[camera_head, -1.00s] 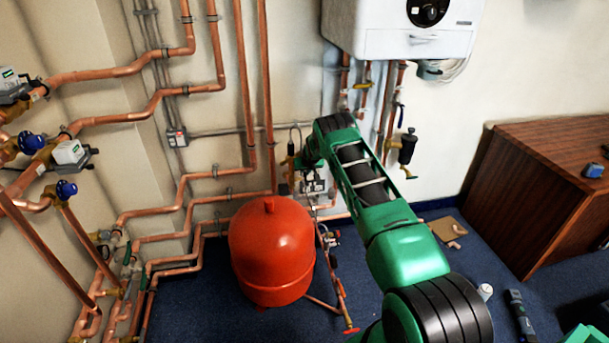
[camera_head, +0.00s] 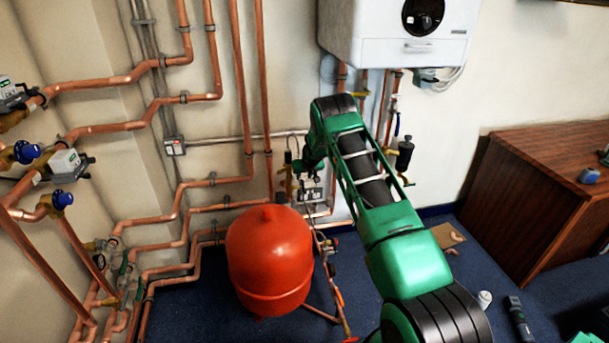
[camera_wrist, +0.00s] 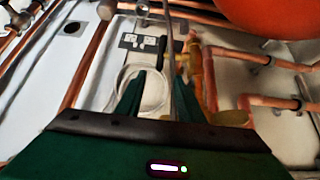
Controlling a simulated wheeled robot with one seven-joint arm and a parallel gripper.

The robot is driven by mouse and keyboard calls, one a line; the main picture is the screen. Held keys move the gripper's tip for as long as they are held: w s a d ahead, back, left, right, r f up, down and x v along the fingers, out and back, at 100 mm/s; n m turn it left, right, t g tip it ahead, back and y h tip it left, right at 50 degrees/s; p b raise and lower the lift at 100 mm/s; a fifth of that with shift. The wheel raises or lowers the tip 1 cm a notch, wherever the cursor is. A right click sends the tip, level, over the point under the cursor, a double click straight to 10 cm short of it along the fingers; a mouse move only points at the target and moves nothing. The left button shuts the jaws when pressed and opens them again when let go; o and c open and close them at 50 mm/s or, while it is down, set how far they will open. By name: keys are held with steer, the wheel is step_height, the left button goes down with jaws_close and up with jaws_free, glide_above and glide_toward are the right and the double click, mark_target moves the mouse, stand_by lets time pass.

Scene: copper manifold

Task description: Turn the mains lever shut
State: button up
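My gripper (camera_wrist: 153,78) shows in the wrist view as two green fingers standing apart, with nothing clearly held between them. A thin metal rod and a small dark piece (camera_wrist: 162,47) lie just beyond the fingertips; I cannot tell whether either is the mains lever. Brass valve fittings (camera_wrist: 198,75) are just right of the fingers. In the head view my gripper is low by the wall, mostly hidden by my green arm, near a brass fitting (camera_head: 290,183) behind the red vessel (camera_head: 268,260). No lever can be surely picked out as the mains lever.
A white boiler (camera_head: 390,32) hangs above my arm. Copper pipes (camera_head: 105,80) with blue-handled valves (camera_head: 25,152) run along the left wall. A double socket (camera_wrist: 140,42) is behind the fingers. A wooden cabinet (camera_head: 540,185) stands at right. Blue floor is partly clear.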

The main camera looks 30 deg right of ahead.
steer(key=shift+v, duration=2.1)
